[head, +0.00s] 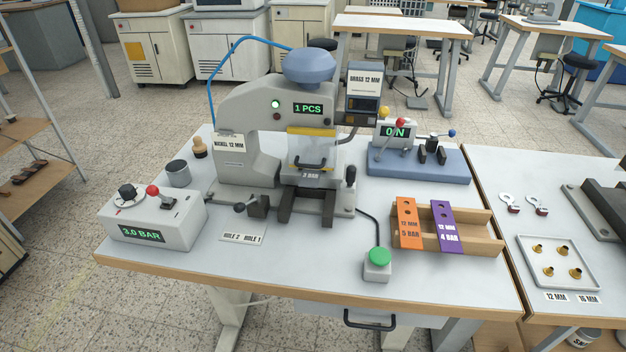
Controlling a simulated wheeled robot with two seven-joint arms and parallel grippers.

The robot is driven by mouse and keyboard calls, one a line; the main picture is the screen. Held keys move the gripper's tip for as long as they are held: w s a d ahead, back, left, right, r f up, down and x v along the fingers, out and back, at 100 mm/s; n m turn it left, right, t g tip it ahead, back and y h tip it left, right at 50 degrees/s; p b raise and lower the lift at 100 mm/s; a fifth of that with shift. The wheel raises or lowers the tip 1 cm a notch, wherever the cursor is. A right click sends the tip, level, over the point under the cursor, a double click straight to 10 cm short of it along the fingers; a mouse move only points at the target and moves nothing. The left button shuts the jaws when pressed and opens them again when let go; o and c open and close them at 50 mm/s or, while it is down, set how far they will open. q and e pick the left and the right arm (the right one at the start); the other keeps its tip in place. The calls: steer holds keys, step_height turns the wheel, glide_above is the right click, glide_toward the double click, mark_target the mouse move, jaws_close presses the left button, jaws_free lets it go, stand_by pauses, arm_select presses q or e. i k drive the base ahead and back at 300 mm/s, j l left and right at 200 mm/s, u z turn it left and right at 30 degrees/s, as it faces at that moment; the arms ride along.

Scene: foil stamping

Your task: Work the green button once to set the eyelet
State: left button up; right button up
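The green button (379,256) is a round green dome on a small pale box near the front of the table. A dark cable runs from it to the eyelet press (245,110). The press is grey with a blue domed top and a lit display reading "1 PCS"; a green lamp glows beside the display. A clear guard (312,150) with a yellow-striped bar and a dark handle is at the press front, above a plate marked "3 BAR". I cannot make out an eyelet or workpiece in the press. Neither gripper shows in the head view.
A control box (155,220) reading "3.0 BAR" stands left. A wooden rack (480,245) holds orange and purple strips right of the button. A blue-grey tester (420,165) reading "0 N" stands behind it. A tray (558,262) of brass eyelets lies on the right table.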

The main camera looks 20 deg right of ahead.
mark_target(380, 256)
steer(key=z, duration=1.25)
